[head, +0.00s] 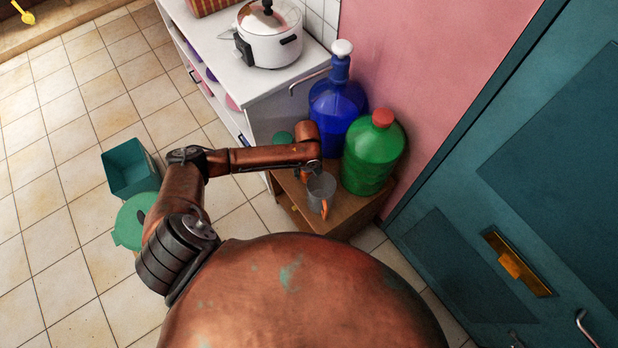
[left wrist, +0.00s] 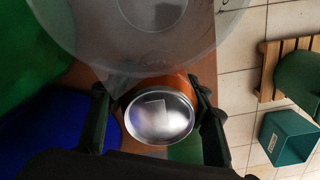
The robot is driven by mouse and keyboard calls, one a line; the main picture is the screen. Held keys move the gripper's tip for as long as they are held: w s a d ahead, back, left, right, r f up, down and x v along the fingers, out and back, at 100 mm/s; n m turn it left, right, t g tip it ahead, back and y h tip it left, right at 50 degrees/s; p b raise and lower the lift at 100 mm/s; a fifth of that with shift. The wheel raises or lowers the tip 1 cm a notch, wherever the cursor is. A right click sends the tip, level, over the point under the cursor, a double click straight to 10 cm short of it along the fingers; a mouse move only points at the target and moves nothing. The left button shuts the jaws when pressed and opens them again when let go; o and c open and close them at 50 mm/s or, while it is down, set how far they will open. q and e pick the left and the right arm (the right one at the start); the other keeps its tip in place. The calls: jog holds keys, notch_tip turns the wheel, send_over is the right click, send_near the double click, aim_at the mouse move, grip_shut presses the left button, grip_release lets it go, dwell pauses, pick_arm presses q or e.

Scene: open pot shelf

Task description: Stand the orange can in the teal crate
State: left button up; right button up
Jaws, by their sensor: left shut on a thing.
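The orange can (left wrist: 160,118) shows in the left wrist view with its silvery round end facing the camera and a strip of orange side above it. My left gripper (left wrist: 153,122) has a dark finger on each side of the can and is shut on it. In the head view my left gripper (head: 311,166) is over the small wooden cabinet, and the can is mostly hidden there. The teal crate (head: 131,168) stands on the floor at left, well away from the gripper; it also shows in the left wrist view (left wrist: 288,137). My right gripper is not in view.
A grey see-through vessel (head: 321,186) stands close beside the can. A blue bottle (head: 338,115) and a green bottle (head: 372,158) stand behind on the wooden cabinet (head: 345,212). A green stool (head: 130,222) is near the crate. Tiled floor elsewhere is clear.

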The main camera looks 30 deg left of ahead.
aim_at(308, 171)
pick_arm(q)
notch_tip(308, 171, down, 4)
jog(key=shift+f+b, duration=0.15)
jog(key=shift+b, duration=0.5)
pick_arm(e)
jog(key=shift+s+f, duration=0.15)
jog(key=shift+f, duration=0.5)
pick_arm(q)
jog(key=o, duration=1)
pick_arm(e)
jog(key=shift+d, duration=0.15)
pick_arm(q)
notch_tip(308, 171, up, 12)
jog(key=p, duration=0.3)
jog(key=shift+f+p, duration=0.25)
jog(key=shift+p, duration=0.05)
jog(key=shift+o, duration=0.7)
jog(key=shift+r, duration=0.4)
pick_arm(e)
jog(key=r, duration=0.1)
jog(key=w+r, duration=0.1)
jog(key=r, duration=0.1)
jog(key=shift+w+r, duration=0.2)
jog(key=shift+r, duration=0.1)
